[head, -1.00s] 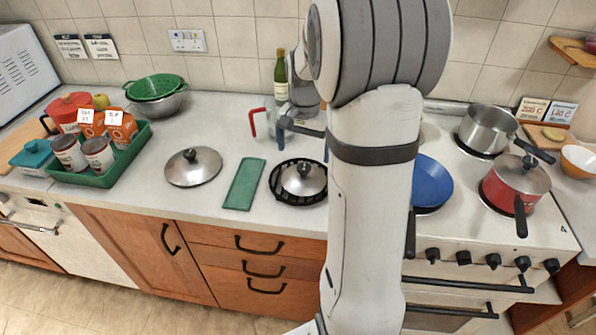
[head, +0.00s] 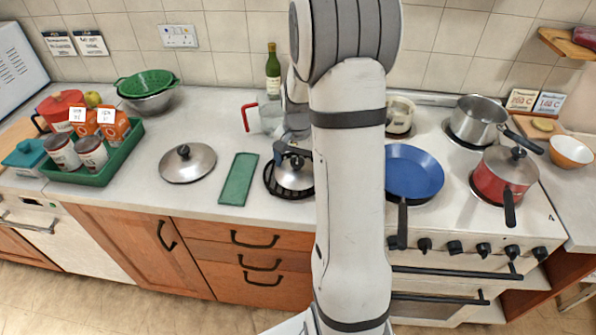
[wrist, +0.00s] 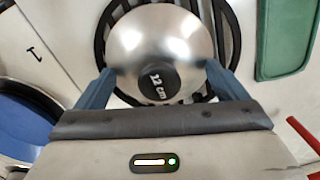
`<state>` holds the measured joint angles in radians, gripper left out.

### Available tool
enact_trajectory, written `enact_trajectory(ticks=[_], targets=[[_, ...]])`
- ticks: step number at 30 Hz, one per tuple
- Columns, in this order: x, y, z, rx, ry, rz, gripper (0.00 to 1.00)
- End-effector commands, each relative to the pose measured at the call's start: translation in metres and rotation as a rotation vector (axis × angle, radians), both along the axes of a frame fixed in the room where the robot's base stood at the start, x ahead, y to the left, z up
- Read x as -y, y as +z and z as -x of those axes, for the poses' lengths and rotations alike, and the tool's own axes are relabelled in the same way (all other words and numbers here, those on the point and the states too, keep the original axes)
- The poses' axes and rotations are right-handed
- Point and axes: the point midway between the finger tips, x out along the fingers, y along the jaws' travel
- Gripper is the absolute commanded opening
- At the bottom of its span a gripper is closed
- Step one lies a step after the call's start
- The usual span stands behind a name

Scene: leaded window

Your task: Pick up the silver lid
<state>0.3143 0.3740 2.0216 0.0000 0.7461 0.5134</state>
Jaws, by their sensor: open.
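A small silver lid (head: 294,178) with a black knob lies on a round black trivet (head: 270,187); my arm covers part of it in the head view. The lid (wrist: 160,35) also shows in the wrist view, its knob marked "12 cm" (wrist: 158,83). My gripper (wrist: 158,68) is open, with a blue finger on either side of the knob and a gap to it on both sides. My gripper (head: 292,153) is over the lid in the head view. A larger silver lid (head: 188,163) with a black knob lies on the counter to the left.
A green mat (head: 238,179) lies left of the trivet. A measuring jug (head: 271,117) and a green bottle (head: 273,72) stand behind. A blue pan (head: 414,172) and red saucepan (head: 505,174) are on the stove. A green tray (head: 103,171) holds cans and cartons at left.

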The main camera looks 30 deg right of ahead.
Motion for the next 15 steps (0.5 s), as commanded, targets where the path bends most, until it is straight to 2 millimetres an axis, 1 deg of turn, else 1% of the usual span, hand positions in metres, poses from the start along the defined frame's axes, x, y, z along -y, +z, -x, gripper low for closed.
enact_trajectory(ticks=[1, 2, 15], targets=[[0.0001, 0.0002, 0.0, 0.0, 0.0, 0.0, 0.88], [0.0001, 0.0002, 0.0, 0.0, 0.0, 0.0, 0.85], [0.0002, -0.001, 0.0008, -0.002, -0.001, -0.001, 0.49]])
